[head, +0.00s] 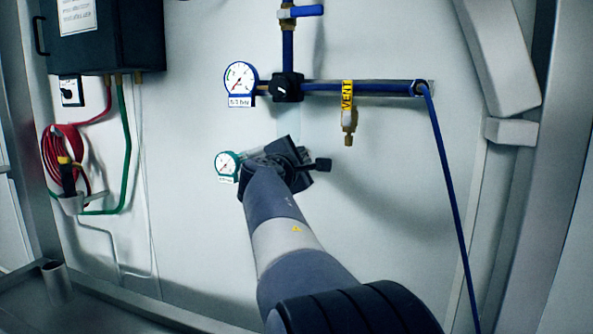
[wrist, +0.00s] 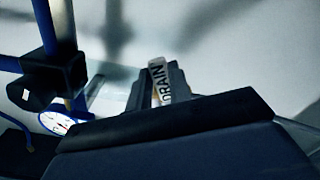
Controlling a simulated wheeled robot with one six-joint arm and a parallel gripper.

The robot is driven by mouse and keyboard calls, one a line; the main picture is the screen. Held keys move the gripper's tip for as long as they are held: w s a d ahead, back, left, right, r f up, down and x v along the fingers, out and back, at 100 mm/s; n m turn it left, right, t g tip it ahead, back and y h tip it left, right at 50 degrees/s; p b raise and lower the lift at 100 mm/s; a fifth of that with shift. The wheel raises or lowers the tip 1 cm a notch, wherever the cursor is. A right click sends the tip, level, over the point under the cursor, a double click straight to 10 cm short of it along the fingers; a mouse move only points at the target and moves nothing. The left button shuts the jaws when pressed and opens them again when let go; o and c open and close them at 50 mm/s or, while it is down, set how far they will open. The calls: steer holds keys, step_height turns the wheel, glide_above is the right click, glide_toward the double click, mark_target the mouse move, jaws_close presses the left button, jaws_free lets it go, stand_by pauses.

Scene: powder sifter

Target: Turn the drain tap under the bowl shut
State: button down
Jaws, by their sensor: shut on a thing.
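The drain tap carries a pale label reading DRAIN (wrist: 166,90), seen in the wrist view. The tap body is mostly hidden by my jaws. My gripper (wrist: 158,74) is shut on the tap, with dark fingers on both sides of the label. In the head view my gripper (head: 292,155) is at the wall under the blue pipe, and my wrist and forearm cover the tap. A pale, clear strip (head: 288,122), perhaps the bowl, shows just above my gripper. I cannot tell the tap's angle.
A blue pipe (head: 350,86) with a black knob (head: 286,87) and a gauge (head: 240,79) runs above. A VENT fitting (head: 347,110) hangs to the right. A second gauge (head: 227,163) is close left of my gripper. A blue hose (head: 450,190) drops at right.

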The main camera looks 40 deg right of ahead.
steer(key=shift+s+d+f+m+b, duration=0.1)
steer(key=shift+s+f+m+b, duration=0.1)
steer(key=shift+f+m+b, duration=1.05)
steer(key=shift+s+d+f+m+b, duration=0.15)
steer(key=shift+f+m+b, duration=0.25)
steer(key=shift+m+b, duration=1.5)
steer(key=c, duration=1.3)
jaws_free()
steer(key=shift+n, duration=0.25)
steer(key=shift+a, duration=0.1)
steer(key=b+v, duration=0.1)
steer(key=v, duration=0.9)
steer(key=shift+s+a, duration=0.2)
steer(key=shift+a, duration=0.05)
